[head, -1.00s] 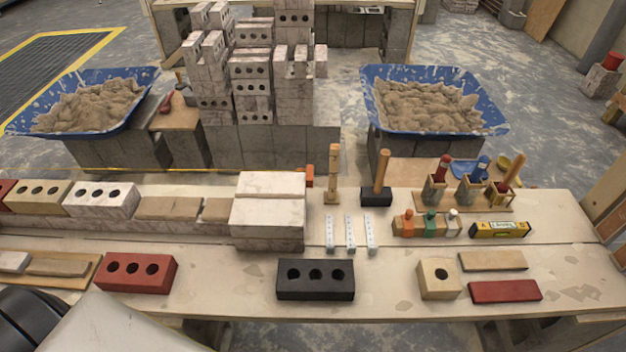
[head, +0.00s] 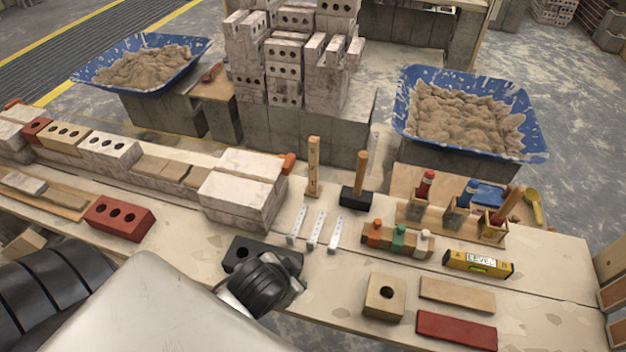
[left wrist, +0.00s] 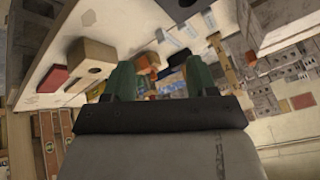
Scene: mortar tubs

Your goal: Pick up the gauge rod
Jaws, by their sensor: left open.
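The gauge rod (head: 313,167) appears to be the upright wooden stick standing on the bench, right of the stacked pale blocks and beside a mallet. In the head view only dark and grey parts of my arm show, low at the left and over the black brick; the fingers are not visible there. My right gripper is in neither view.
The mallet (head: 355,185) stands close right of the rod. White strips (head: 316,228) lie in front. Pale blocks (head: 240,190) stand left. Mortar tubs (head: 535,148) stand behind.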

